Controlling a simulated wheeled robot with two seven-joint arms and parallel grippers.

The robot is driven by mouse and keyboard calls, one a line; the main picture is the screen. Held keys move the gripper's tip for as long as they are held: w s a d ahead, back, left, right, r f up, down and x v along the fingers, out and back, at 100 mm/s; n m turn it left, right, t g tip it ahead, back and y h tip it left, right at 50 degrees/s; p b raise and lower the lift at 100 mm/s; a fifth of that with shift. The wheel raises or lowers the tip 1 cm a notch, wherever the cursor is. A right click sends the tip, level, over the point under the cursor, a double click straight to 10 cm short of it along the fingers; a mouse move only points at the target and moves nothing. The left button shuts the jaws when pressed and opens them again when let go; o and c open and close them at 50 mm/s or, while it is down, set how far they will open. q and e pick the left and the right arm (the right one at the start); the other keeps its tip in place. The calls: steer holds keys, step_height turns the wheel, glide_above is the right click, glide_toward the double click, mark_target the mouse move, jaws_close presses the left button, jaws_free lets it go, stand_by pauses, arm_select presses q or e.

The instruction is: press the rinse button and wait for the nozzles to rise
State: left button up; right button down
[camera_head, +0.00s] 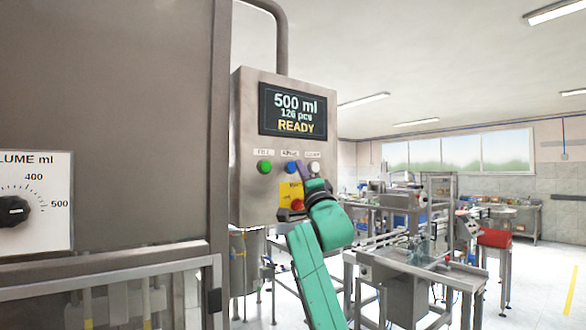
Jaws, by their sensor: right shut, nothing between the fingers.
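The control box (246,130) has a green button (264,167), a blue button (291,167) and a white button (315,167) in a row under small labels. The label over the blue button seems to read RINSE. My right gripper (301,170) is shut and empty, its tip at the right edge of the blue button, partly over it. I cannot tell whether it touches the button. My left gripper is not in view. No nozzles can be made out for certain; the machine's lower part is cut off.
The display (293,111) reads 500 ml, 120 pcs, READY. A red knob (297,204) on a yellow plate sits below the buttons, close to my right wrist. A volume dial (14,210) is at far left. Steel work tables (415,265) stand behind at right.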

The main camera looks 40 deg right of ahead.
steer(key=shift+w, duration=0.15)
steer(key=shift+w+p, duration=0.3)
steer(key=shift+w+p, duration=0.4)
steer(key=shift+p, duration=0.05)
stand_by(0.5)
stand_by(0.4)
steer(key=shift+s+b, duration=0.7)
steer(key=shift+s, duration=0.1)
